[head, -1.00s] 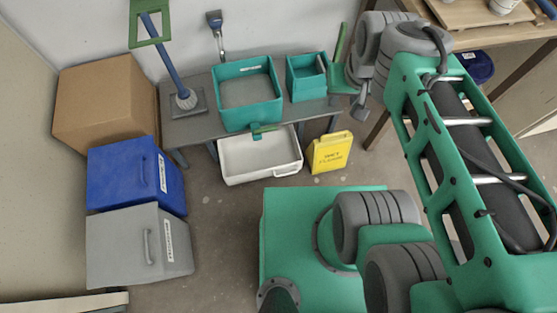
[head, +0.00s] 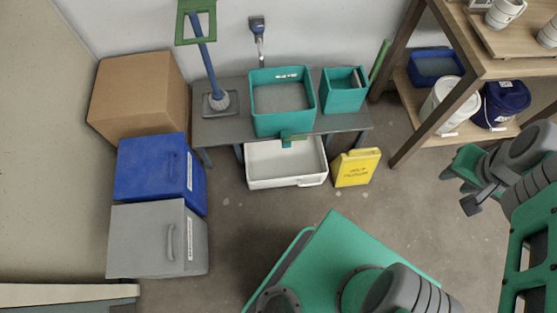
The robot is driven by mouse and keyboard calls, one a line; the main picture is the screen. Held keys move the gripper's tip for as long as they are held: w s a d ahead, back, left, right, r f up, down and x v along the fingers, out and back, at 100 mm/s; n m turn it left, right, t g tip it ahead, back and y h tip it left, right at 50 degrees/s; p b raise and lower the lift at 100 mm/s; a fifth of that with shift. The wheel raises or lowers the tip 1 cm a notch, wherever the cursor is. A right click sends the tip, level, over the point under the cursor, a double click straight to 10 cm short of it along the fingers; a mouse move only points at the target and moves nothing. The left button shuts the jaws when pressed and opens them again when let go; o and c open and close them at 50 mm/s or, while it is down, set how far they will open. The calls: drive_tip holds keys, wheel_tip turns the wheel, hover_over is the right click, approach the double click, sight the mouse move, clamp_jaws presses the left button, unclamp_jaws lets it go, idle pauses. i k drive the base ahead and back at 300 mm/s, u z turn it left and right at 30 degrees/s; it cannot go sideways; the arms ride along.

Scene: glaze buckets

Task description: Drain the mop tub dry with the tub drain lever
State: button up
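The large teal tub (head: 283,125) stands on a grey bench against the wall and has a small white label. Its inside looks grey; I cannot tell whether that is liquid or the bare bottom. A green drain lever (head: 293,137) sticks out low at its front, above a white basin (head: 287,184) on the floor under the bench edge. My gripper (head: 458,168) is at the far right, well away from the tub and lever, over the floor. Its fingertips are small and partly hidden, so I cannot tell whether it is open.
A smaller teal tub (head: 344,98) and a mop (head: 207,65) stand on the bench (head: 225,129). A yellow sign (head: 357,168) stands right of the basin. Blue (head: 150,170), grey (head: 150,240) and cardboard (head: 135,95) boxes line the left. A wooden shelf (head: 432,85) holds buckets. Floor between is clear.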

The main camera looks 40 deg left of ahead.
sight(298, 138)
drive_tip(key=z, duration=0.05)
drive_tip(key=k, duration=0.2)
drive_tip(key=u, duration=1.5)
